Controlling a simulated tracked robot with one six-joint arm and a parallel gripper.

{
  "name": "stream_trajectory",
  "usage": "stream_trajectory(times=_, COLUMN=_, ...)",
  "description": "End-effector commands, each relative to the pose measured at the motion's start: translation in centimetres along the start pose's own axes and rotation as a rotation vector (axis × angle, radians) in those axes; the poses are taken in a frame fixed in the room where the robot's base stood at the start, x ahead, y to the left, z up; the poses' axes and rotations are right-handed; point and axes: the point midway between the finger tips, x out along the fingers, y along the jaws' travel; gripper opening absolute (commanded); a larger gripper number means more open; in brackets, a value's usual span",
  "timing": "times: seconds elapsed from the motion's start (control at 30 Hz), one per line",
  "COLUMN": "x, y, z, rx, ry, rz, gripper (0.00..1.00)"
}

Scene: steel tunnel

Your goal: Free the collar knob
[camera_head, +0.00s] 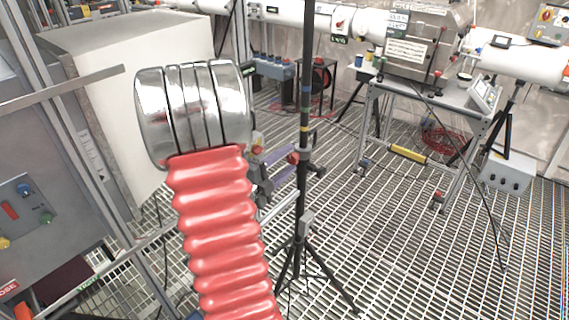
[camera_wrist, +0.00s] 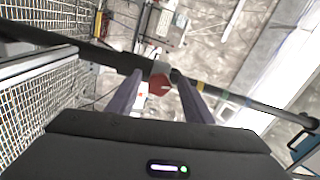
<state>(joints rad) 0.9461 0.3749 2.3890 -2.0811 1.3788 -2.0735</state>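The black pole (camera_head: 305,90) of a tripod stand rises in the middle of the head view. The collar's red knob (camera_wrist: 159,85) faces my wrist camera. My gripper (camera_wrist: 158,80) has two purple fingers, one on each side of the knob. The fingers stand apart, with a narrow gap showing beside the knob, so it looks open. In the head view my gripper (camera_head: 290,158) is at the collar, partly hidden behind my arm.
The stand's tripod legs (camera_head: 298,262) spread on the grating floor (camera_head: 400,240). A grey cabinet (camera_head: 60,190) and a pale block (camera_head: 125,90) stand at the left. A wheeled table (camera_head: 430,92) with equipment stands at the back right. The floor right of the stand is mostly clear.

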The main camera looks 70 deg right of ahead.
Motion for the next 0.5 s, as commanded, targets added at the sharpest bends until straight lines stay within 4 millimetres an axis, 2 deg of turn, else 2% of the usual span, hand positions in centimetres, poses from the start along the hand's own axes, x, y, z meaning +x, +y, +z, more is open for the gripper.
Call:
stream_trajectory(times=0.3, x=-0.1, y=0.0, z=-0.1, rx=0.0, ry=0.003, rz=0.0, gripper=0.48)
stream_trajectory(times=0.5, x=-1.3, y=0.0, z=-0.1, rx=0.001, ry=0.002, rz=0.0, gripper=0.48)
